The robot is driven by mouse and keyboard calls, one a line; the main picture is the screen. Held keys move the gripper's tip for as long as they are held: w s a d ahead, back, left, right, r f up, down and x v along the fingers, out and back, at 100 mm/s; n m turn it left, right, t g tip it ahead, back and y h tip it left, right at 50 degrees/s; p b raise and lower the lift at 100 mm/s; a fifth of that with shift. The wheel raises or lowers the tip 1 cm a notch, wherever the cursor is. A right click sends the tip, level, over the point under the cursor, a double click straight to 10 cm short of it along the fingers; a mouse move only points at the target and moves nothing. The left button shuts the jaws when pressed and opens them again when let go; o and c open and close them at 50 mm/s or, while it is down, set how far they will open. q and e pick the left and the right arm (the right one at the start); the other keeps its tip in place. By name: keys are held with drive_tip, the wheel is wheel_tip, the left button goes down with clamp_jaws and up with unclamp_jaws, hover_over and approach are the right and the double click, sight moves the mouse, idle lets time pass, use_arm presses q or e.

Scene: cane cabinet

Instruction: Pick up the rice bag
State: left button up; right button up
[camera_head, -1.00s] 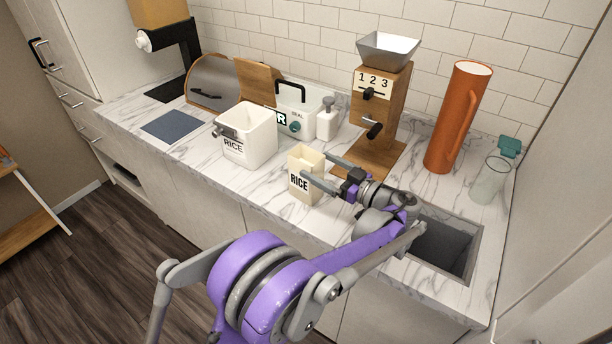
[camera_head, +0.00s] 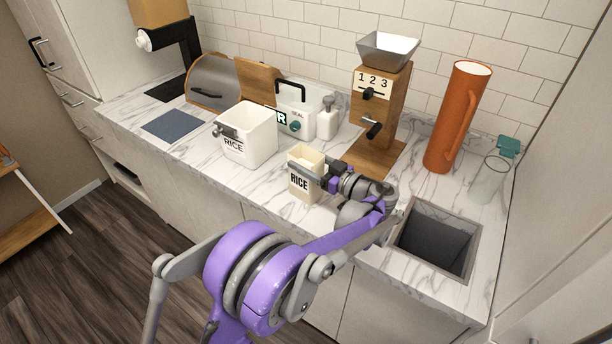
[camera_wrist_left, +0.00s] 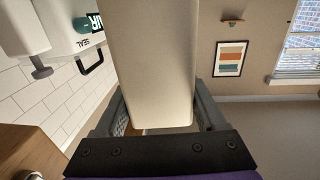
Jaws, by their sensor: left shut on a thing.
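The rice bag (camera_head: 305,186) is a cream, open-topped, box-shaped bag with RICE printed on its front. It stands upright on the marble counter near the front edge, right of the white rice container. My left gripper (camera_head: 312,171) reaches it from the right and is shut around its upper part, one finger across the front. In the left wrist view the bag (camera_wrist_left: 153,65) fills the middle, with a finger of the gripper (camera_wrist_left: 160,115) on each side. Whether the bag touches the counter is hard to tell. My right gripper is not in view.
A white container marked RICE (camera_head: 248,137) stands left of the bag. A wooden grinder (camera_head: 378,115) stands behind it. A sink (camera_head: 437,238) lies to the right, with an orange jug (camera_head: 458,118) and a glass bottle (camera_head: 491,177) behind. Bare counter (camera_head: 190,155) lies at left.

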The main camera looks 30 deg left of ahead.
use_arm(q)
clamp_jaws()
drive_tip(key=shift+r, duration=0.1)
